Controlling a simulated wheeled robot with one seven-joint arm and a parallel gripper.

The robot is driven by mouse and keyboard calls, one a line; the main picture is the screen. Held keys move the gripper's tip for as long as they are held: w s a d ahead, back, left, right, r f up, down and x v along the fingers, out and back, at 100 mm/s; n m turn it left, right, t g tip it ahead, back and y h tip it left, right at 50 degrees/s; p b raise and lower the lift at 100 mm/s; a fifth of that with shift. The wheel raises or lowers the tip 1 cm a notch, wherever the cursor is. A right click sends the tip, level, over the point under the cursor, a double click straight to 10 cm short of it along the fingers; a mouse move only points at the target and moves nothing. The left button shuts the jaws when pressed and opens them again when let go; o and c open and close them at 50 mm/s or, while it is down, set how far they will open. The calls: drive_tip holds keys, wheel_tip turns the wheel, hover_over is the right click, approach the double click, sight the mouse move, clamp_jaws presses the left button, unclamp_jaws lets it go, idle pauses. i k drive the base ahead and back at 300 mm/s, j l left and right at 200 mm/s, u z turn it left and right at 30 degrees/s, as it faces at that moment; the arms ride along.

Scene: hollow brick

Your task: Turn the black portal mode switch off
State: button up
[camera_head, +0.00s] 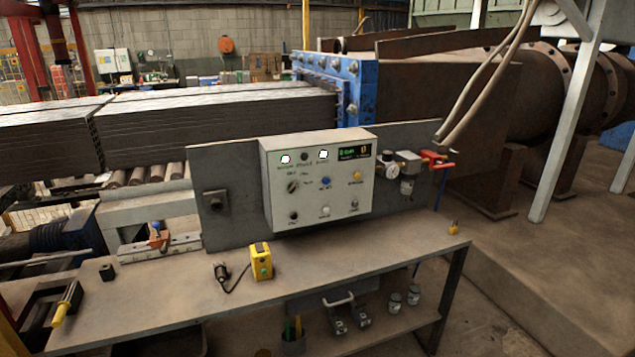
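A light grey control box (318,185) is fixed to a dark upright panel at the back of the workbench. Two white lamps glow along the top, and a small display shows green and yellow characters. The labels are too small to read, so I cannot tell which control is the portal mode switch or its setting. My gripper is not in view.
The workbench (160,300) has a yellow box (261,262), a small black corded item (222,272) and a yellow-handled tool (62,308). A red-handled valve (437,160) sits right of the control box. The bench's front middle is mostly clear.

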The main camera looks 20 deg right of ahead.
sight(292, 187)
drive_tip(key=i+u, duration=0.25)
drive_tip(key=i, duration=0.35)
drive_tip(key=i+l+u, duration=0.1)
drive_tip(key=i+u, duration=0.2)
drive_tip(key=i, duration=0.3)
